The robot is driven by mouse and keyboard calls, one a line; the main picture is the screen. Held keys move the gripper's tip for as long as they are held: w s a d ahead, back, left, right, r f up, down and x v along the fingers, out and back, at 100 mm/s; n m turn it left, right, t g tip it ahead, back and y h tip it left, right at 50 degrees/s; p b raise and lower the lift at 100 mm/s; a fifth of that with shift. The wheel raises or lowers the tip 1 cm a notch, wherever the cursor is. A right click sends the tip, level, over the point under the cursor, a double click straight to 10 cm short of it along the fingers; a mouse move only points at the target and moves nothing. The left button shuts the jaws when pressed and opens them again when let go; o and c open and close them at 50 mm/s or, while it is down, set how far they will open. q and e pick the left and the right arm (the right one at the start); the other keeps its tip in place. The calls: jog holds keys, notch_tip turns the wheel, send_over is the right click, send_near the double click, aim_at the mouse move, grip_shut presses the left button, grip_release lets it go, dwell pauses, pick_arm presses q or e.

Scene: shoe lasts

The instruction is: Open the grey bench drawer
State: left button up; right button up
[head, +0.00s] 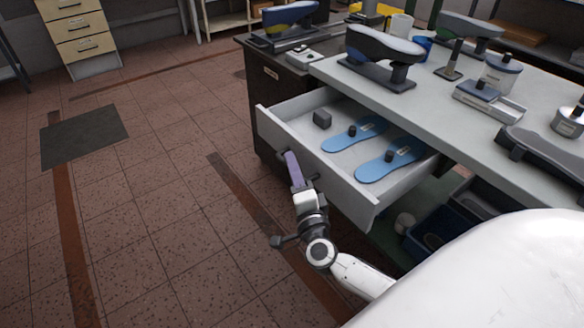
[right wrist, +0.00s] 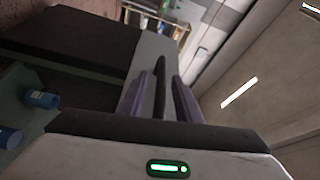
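The grey bench drawer (head: 345,186) is pulled well out from under the bench top in the head view. My right gripper (head: 292,166) is at the outer side of the drawer front. In the right wrist view its two purple fingers (right wrist: 161,100) stand apart on either side of the dark drawer handle (right wrist: 160,78), with narrow gaps showing. In the head view the handle is mostly hidden by the gripper. My left gripper is not in view.
The bench top (head: 430,100) carries shoe lasts on stands (head: 383,50) and several tins and tools. Dark bins (head: 440,228) sit beneath it. The tiled floor left of the drawer is clear, apart from a flat dark mat (head: 84,136). A drawer cabinet (head: 80,32) stands at the back left.

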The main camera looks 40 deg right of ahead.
jog(key=v, duration=1)
jog(key=shift+s+a, duration=0.1)
jog(key=shift+a, duration=0.05)
dwell(0.4)
